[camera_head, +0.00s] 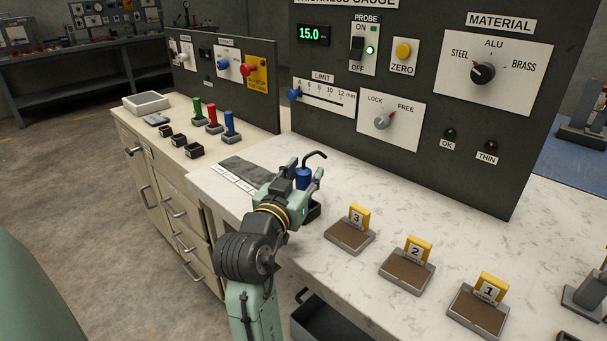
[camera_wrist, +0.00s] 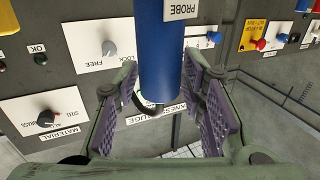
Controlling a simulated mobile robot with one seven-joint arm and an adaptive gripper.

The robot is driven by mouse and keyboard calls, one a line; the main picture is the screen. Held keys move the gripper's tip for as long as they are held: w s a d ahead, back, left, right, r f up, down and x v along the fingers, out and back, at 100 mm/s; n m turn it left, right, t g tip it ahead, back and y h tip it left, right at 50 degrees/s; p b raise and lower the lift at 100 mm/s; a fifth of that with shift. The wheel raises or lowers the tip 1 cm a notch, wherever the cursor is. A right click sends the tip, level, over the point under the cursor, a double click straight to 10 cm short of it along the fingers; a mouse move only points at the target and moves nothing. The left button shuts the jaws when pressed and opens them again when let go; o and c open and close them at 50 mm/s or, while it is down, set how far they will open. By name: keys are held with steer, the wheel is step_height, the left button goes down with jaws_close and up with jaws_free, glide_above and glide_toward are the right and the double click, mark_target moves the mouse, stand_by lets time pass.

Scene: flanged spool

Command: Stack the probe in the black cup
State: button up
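The probe (camera_head: 303,178) is a blue cylinder with a bent black rod at its top. It stands about upright at my gripper (camera_head: 300,184). A white PROBE label overlaps the blue body there. The black cup (camera_head: 315,211) shows only in part, on the bench just below and right of my gripper. My gripper hides the probe's lower end, so I cannot tell whether it is inside the cup.
A dark panel (camera_head: 425,120) with knobs and switches stands behind the bench. Tiles numbered 3 (camera_head: 350,236), 2 (camera_head: 407,271) and 1 (camera_head: 478,309) lie to the right. A grey mat (camera_head: 252,168) lies left of my gripper. Green, red and blue handled tools stand on the left cabinet.

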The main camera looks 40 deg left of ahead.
steer(key=shift+o, duration=0.7)
steer(key=shift+r, duration=0.1)
